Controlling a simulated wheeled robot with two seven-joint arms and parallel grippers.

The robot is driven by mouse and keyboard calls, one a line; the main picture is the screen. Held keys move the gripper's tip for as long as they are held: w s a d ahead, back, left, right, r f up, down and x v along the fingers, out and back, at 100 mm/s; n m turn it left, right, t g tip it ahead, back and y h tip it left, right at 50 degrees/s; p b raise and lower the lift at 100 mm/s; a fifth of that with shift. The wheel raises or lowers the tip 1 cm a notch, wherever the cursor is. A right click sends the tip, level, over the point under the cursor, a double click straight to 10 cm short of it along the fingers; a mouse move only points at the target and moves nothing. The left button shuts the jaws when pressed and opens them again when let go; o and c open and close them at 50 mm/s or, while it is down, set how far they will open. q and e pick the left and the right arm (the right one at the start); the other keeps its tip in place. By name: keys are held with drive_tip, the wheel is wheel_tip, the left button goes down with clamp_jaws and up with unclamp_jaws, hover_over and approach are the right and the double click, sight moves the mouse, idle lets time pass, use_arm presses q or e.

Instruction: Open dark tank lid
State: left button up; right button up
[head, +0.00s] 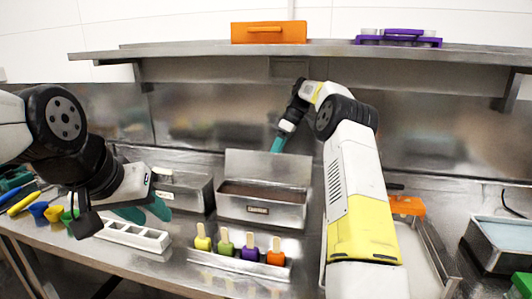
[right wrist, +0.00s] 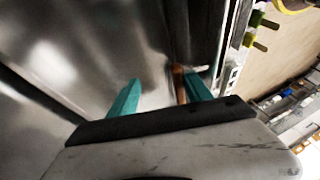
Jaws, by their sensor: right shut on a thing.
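The dark tank (head: 258,211) is a steel box with a label on its front and dark brown contents, at the middle of the counter. Its lid (head: 265,165) stands raised, about upright, along the tank's back edge. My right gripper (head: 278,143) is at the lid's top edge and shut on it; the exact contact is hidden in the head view. In the right wrist view its teal fingers (right wrist: 160,98) sit apart, with a narrow brown piece (right wrist: 179,84) between them beside shiny metal. My left gripper (head: 146,211) is open and empty over the counter at left.
A second steel tank (head: 183,187) stands left of the dark tank. In front are a white mould (head: 135,236) and a holder with yellow, green, purple and orange ice pops (head: 238,250). A tank with pale blue contents (head: 506,233) is at right. A shelf (head: 330,50) runs above.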

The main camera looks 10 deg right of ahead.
drive_tip(key=shift+w+d, duration=0.15)
drive_tip(key=shift+d, duration=0.05)
drive_tip(key=s+a+r, duration=0.2)
drive_tip(key=s, duration=0.6)
drive_tip(key=s+a+r, duration=0.1)
drive_tip(key=s+r, duration=0.2)
drive_tip(key=s, duration=0.5)
drive_tip(key=shift+a, duration=0.4)
